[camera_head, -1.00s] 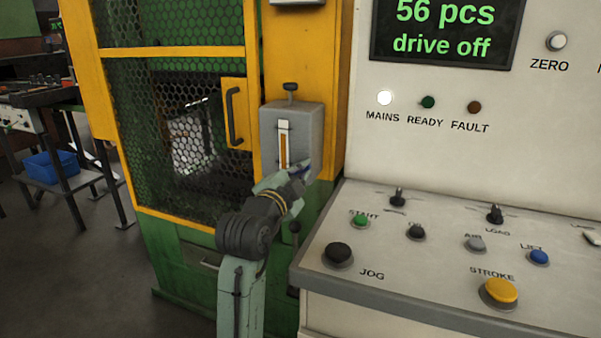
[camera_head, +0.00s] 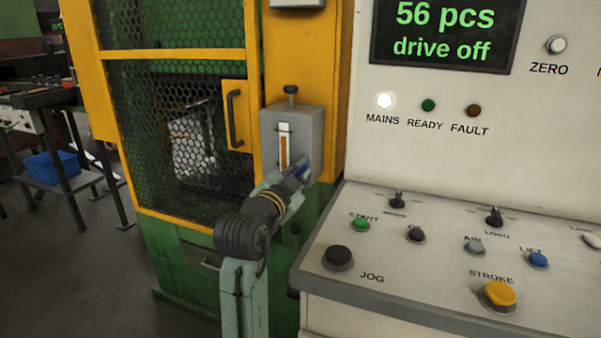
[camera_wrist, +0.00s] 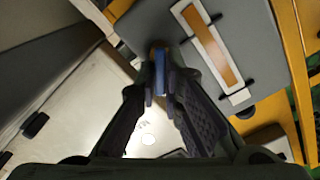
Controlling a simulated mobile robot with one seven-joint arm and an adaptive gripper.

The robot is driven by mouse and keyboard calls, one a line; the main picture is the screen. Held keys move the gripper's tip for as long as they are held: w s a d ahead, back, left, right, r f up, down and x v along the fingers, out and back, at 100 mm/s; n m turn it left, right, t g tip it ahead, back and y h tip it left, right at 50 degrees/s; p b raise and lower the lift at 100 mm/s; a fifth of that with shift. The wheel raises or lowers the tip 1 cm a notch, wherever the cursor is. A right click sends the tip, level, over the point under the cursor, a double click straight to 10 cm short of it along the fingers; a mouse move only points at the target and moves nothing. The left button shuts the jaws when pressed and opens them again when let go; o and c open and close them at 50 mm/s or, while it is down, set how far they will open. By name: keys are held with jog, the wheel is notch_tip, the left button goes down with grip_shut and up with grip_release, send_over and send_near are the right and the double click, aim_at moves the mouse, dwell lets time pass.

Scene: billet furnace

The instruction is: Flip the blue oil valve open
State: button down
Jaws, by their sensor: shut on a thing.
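The blue oil valve handle (camera_wrist: 160,77) shows in the wrist view between my two fingers. It sits at the edge of the grey oil box (camera_wrist: 150,25), beside the box's sight gauge (camera_wrist: 207,44). My gripper (camera_wrist: 163,92) is shut on the blue handle. In the head view, the grey oil box (camera_head: 288,118) is mounted on the yellow machine post. The blue handle (camera_head: 304,171) is a small patch at the box's lower right, with my gripper (camera_head: 300,174) on it. My fingers hide most of the valve, so its exact angle is hard to judge.
The control console (camera_head: 420,265) with several buttons and knobs stands close to the right of my arm. A yellow-framed mesh guard door (camera_head: 175,52) with a black handle (camera_head: 233,118) is to the left. A small black knob (camera_head: 291,90) tops the oil box.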

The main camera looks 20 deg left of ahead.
jog(key=shift+a+r+n+p, duration=0.15)
jog(key=shift+n+p, duration=0.3)
jog(key=shift+n, duration=0.8)
jog(key=shift+a+f+n+p, duration=0.15)
jog(key=shift+n+p, duration=0.25)
jog(key=shift+n, duration=0.9)
jog(key=shift+a+r+n+p, duration=0.2)
jog(key=shift+n+p, duration=0.25)
jog(key=shift+n, duration=0.8)
jog(key=shift+a+f, duration=0.1)
jog(key=c, duration=1.7)
grip_release()
jog(key=s, duration=1.2)
jog(key=shift+a, duration=0.2)
